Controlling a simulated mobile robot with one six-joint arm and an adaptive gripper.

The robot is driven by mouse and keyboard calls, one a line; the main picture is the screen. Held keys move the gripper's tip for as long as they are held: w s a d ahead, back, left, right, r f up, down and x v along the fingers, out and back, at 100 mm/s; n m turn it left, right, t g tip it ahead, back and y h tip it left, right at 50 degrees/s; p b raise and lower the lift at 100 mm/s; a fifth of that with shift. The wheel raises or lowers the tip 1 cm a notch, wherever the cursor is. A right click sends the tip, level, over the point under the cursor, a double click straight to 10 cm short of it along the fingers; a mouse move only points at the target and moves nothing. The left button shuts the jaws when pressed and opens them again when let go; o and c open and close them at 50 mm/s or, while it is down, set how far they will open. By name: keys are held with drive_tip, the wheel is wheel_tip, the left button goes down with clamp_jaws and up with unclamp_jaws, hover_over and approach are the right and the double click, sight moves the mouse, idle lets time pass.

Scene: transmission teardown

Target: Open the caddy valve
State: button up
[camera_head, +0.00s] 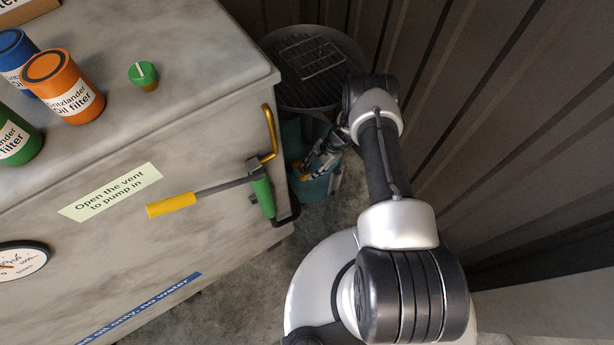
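The caddy (215,80) is a large grey, marbled box filling the left of the view. A green knob (142,75) with a white line across its top sits on the caddy's top. On its front are a yellow-ended lever (172,204), a green grip (264,196) and a bent yellow pipe (270,132). I cannot tell which of these is the valve. My gripper (322,172) is beyond the caddy's right edge, pointing down over a teal bucket (295,150), apart from the knob and lever. It is small and partly hidden by my arm, so its opening is unclear.
An orange filter can (66,88), a blue can (15,52) and a green can (14,140) stand on the caddy's top left. A round dark stand with a wire grid (312,62) is behind the bucket. A corrugated wall (500,110) closes off the right.

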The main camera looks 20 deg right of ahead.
sight(308, 174)
drive_tip(key=b+x, duration=0.1)
drive_tip(key=x, duration=0.4)
drive_tip(key=shift+a+f+b, duration=0.1)
drive_tip(key=shift+f+b, duration=0.1)
drive_tip(key=shift+b, duration=0.1)
drive_tip(key=shift+c, duration=0.3)
clamp_jaws()
